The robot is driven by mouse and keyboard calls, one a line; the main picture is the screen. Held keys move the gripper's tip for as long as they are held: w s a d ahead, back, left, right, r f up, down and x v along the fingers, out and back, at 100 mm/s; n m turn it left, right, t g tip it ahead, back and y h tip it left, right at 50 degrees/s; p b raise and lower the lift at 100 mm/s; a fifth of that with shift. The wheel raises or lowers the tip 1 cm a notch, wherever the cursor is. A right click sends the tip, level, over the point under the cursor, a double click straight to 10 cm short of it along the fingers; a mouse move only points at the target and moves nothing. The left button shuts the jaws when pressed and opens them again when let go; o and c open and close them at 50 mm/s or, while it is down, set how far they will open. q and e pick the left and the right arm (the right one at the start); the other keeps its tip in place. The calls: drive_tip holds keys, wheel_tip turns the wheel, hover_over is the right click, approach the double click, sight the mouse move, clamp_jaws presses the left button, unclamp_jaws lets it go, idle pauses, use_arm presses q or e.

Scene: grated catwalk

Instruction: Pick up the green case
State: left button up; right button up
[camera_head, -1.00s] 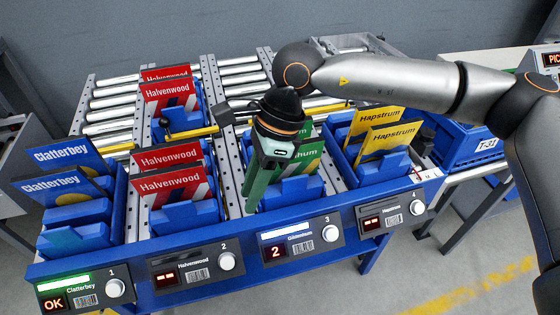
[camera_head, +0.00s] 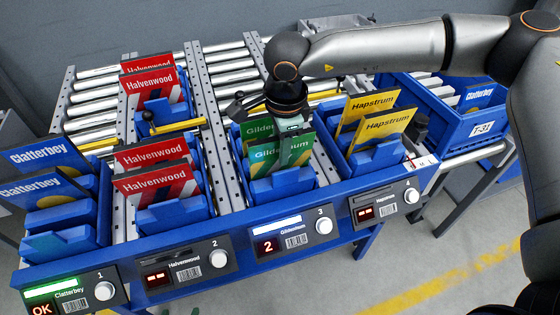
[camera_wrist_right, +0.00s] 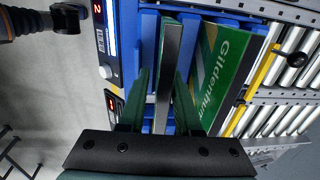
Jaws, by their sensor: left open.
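Two green cases stand upright in the third blue bin, the front green case (camera_head: 264,155) and the rear green case (camera_head: 256,131). My right gripper (camera_head: 291,150) is lowered at their right end, covering part of the front case. In the right wrist view the right gripper's green fingers (camera_wrist_right: 161,85) stand apart on either side of a thin upright green case (camera_wrist_right: 169,60), seen edge-on. Another green case with lettering (camera_wrist_right: 222,70) lies to its right. My left gripper (camera_wrist_right: 70,14) shows small at the top left of the right wrist view, open and away from the bins.
Red cases (camera_head: 155,180) stand in the bins to the left, and yellow cases (camera_head: 386,125) to the right. A labelled blue crate (camera_head: 470,128) sits at the far right. The blue front rail (camera_head: 240,222) carries displays and knobs; the third display shows 2.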

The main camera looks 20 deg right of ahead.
drive_tip(key=shift+w+a+f+p, duration=0.15)
drive_tip(key=shift+w+f, duration=0.1)
drive_tip(key=shift+f, duration=0.9)
drive_tip(key=shift+w+d+f+p, duration=0.1)
drive_tip(key=shift+w+f+p, duration=0.1)
drive_tip(key=shift+f, duration=0.95)
clamp_jaws()
